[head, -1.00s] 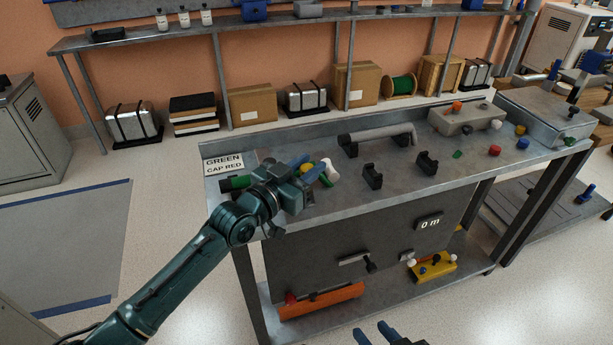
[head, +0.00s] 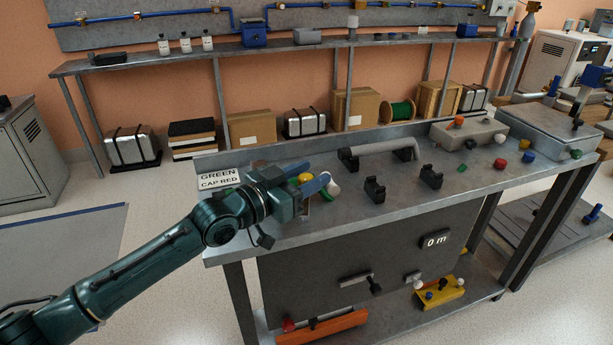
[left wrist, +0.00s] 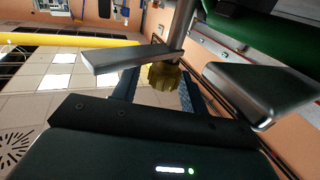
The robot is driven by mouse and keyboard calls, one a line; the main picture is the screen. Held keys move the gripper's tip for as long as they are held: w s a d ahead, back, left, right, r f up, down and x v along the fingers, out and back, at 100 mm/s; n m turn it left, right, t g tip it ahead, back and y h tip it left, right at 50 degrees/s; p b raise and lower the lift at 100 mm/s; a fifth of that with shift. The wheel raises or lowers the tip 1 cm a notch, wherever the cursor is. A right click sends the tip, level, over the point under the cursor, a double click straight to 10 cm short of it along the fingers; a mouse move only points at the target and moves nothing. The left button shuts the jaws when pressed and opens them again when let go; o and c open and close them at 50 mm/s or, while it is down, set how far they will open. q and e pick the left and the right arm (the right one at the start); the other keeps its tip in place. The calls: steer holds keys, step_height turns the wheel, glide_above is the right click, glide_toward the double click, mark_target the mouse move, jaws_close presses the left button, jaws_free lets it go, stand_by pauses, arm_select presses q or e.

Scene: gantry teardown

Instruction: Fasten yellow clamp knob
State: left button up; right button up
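The yellow clamp knob (head: 305,178) shows at the left end of the bench, between the blue fingers of my left gripper (head: 314,186). In the left wrist view the ribbed yellow knob (left wrist: 165,75) sits on a grey shaft, near one finger. The fingers (left wrist: 190,78) stand apart, with a clear gap between the knob and the other finger, so the gripper looks open. The clamp below the knob is mostly hidden by my gripper. My right gripper is not in view.
A white ball (head: 333,188) is just right of the fingers. Black cradles (head: 375,190) and a grey handle-like bar (head: 383,148) stand on the metal bench (head: 330,222). A grey block with knobs (head: 468,134) is farther right.

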arm_select(q)
steer(key=shift+o, duration=0.4)
steer(key=shift+a+f, duration=0.1)
steer(key=shift+a, duration=0.1)
steer(key=shift+s+a, duration=0.25)
steer(key=shift+a, duration=0.05)
steer(key=v, duration=1.2)
steer(key=shift+s, duration=0.15)
